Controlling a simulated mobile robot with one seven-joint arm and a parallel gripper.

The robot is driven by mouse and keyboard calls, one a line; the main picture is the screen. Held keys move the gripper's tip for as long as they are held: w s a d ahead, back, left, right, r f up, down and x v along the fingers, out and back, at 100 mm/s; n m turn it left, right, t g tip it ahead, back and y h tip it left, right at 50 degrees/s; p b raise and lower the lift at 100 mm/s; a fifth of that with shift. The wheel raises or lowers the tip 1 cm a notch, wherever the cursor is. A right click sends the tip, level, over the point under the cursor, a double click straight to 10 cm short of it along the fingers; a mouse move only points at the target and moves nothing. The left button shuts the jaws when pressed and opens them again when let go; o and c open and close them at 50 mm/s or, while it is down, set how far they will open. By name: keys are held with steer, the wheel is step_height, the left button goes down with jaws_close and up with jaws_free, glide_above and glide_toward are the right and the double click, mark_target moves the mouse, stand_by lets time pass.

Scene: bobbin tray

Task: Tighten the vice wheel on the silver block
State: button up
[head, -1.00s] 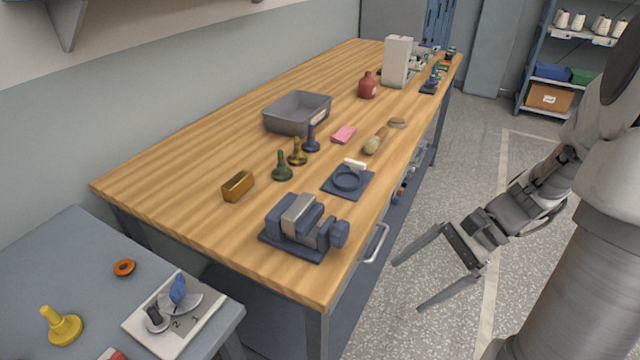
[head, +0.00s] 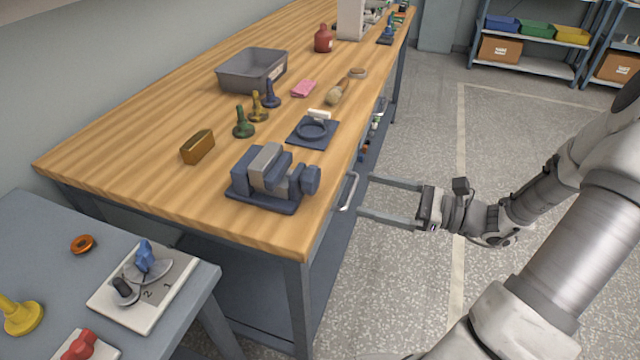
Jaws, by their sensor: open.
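A dark blue vice (head: 257,190) stands near the front edge of the wooden bench. A silver block (head: 265,168) sits between its jaws. The vice wheel (head: 310,181) is the dark blue part at the right end of the vice, facing the bench's front edge. From here I cannot tell how tightly the jaws hold the block. My gripper (head: 363,196) is open and empty, in front of the bench and to the right of the wheel. Its two long fingers point left at the bench, near the drawer handle, and touch neither wheel nor vice.
A drawer handle (head: 349,191) juts from the bench front near my fingertips. Behind the vice are a dark ring stand (head: 326,137), a brass block (head: 198,147), several spindles and a grey bin (head: 230,78). Open floor lies right of the bench.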

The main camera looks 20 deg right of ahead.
mark_target(317, 182)
steer(key=b+x, duration=0.1)
steer(key=x, duration=1)
steer(key=shift+w+a+b, duration=0.1)
steer(key=shift+a+b, duration=0.1)
steer(key=shift+b, duration=0.1)
steer(key=c, duration=1.3)
steer(key=shift+c, duration=0.2)
